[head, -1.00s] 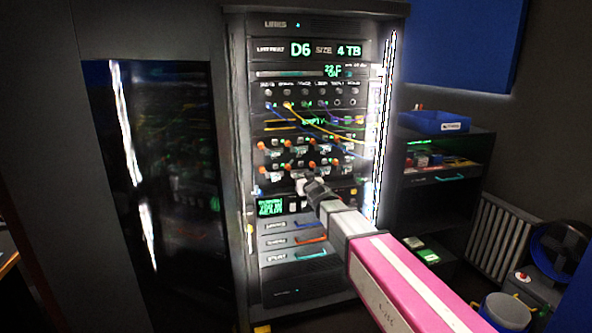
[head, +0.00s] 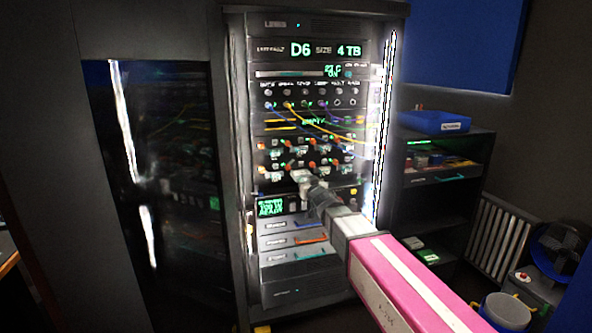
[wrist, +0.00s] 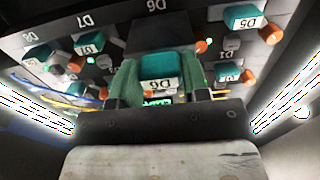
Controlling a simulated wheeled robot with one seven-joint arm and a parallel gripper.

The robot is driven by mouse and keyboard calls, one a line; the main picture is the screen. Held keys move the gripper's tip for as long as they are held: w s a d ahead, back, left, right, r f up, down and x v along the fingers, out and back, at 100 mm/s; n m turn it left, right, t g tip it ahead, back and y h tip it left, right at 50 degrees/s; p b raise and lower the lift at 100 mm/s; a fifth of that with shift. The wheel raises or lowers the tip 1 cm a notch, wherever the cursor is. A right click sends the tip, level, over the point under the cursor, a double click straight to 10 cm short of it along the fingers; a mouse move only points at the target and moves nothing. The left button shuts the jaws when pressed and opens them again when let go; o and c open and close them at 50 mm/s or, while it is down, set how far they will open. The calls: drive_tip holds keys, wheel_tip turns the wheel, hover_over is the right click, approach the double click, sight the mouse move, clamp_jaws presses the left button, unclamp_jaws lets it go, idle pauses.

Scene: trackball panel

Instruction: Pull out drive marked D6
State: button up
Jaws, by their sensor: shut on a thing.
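The drive marked D6 (wrist: 158,68) shows in the wrist view, its teal D6 tag upside down between the green pads of my gripper (wrist: 158,84). My gripper is shut on it. A dark block or opening lies between the tag and the panel's D6 mark (wrist: 155,6); I cannot tell how far the drive stands out. In the head view my gripper (head: 299,177) is at the lower drive row of the rack (head: 232,180), and it hides the drive there. The rack's top display (head: 322,50) reads D6, size 4 TB.
Neighbouring drives D5 (wrist: 242,16) and D7 (wrist: 88,42) have orange knobs close to my gripper. Coloured cables (head: 310,118) hang above the drive rows. Drawers (head: 293,241) lie below. A shelf (head: 432,205) stands at the right.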

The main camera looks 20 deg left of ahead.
drive_tip(key=shift+s+d, duration=0.15)
drive_tip(key=shift+s, duration=0.1)
drive_tip(key=v, duration=0.7)
drive_tip(key=shift+s, duration=0.3)
idle(1.2)
drive_tip(key=shift+d, duration=0.15)
